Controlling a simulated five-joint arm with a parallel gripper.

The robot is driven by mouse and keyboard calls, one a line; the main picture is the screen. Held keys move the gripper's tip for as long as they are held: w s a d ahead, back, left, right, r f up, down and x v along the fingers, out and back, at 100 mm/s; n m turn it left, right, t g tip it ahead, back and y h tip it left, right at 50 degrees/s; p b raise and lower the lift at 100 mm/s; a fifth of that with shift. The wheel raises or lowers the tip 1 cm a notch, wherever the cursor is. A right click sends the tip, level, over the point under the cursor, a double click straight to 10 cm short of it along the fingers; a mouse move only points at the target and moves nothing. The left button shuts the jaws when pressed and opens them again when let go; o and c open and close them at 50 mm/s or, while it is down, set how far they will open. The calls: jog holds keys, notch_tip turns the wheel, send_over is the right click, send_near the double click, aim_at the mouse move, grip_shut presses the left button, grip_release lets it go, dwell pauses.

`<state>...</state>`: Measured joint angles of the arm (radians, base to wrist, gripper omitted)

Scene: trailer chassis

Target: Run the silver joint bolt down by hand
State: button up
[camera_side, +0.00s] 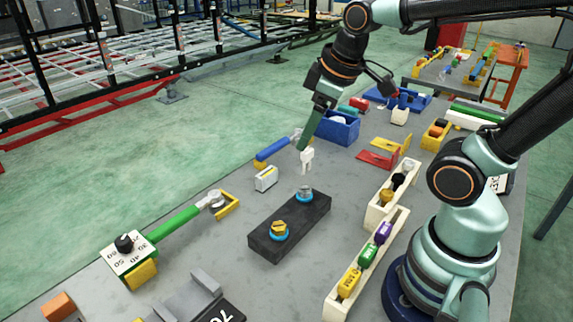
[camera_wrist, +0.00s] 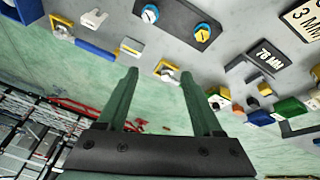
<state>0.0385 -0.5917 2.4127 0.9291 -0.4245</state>
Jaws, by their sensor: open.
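The silver joint bolt (camera_side: 305,191) stands in a blue ring at the far end of a dark block (camera_side: 300,222). In the wrist view the silver bolt (camera_wrist: 150,14) is near the top edge, on the same dark block (camera_wrist: 180,17). A gold hex bolt (camera_side: 279,228) in another blue ring is at the block's near end; it also shows in the wrist view (camera_wrist: 201,34). My gripper (camera_side: 305,145) is above the table, beyond the block and apart from the silver bolt. In the wrist view my gripper (camera_wrist: 159,72) has its fingers spread, with nothing held between them.
A small white piece (camera_side: 307,159) stands below my fingertips. A blue-handled tool (camera_side: 272,150) and a white-yellow box (camera_side: 266,179) are nearby. A green-handled torque tool (camera_side: 175,225) lies left of the block. Cream racks (camera_side: 364,262) with coloured pieces stand right. A blue bin (camera_side: 340,130) is behind.

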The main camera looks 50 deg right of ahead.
notch_tip(320, 180, down, 3)
jog(key=w+d+n+g, duration=0.2)
jog(key=d+n, duration=0.1)
jog(key=n, duration=0.5)
jog(key=n+g, duration=0.2)
jog(key=n, duration=0.8)
send_over(305, 190)
notch_tip(305, 190, down, 4)
notch_tip(305, 190, down, 12)
jog(key=shift+w+r, duration=0.1)
grip_shut()
